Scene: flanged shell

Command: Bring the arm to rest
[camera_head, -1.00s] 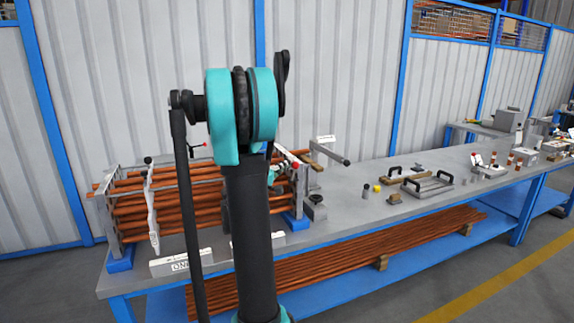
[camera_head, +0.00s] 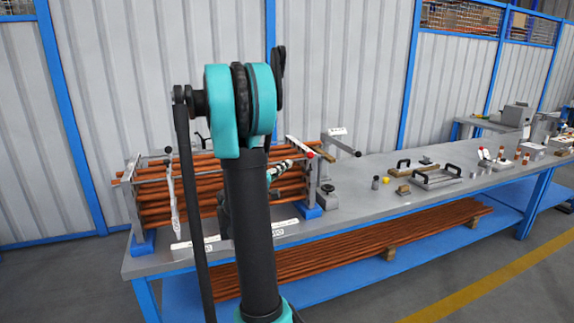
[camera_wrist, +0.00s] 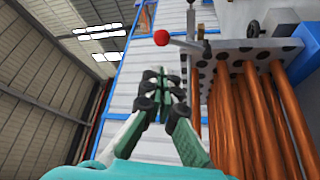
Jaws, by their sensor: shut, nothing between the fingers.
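My gripper (camera_wrist: 165,85) shows in the wrist view with its dark-padded, pale green fingers drawn together and nothing between them. Beside it, to the right in that view, is a rack of copper-coloured tubes (camera_wrist: 246,125) under a perforated end plate (camera_wrist: 240,52). A red ball knob (camera_wrist: 162,37) on a lever lies just beyond the fingertips in the picture; the gap is hard to judge. In the head view my teal and black arm stands upright in front of the bench and hides most of my gripper. The tube bundle (camera_head: 180,192) shows there on the bench.
The long grey bench (camera_head: 350,215) runs to the right. A handled tray (camera_head: 437,181), small blocks and fittings lie on it. More long tubes (camera_head: 340,255) lie on its blue lower shelf. Corrugated wall panels (camera_head: 340,70) stand behind. Floor is open at front right.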

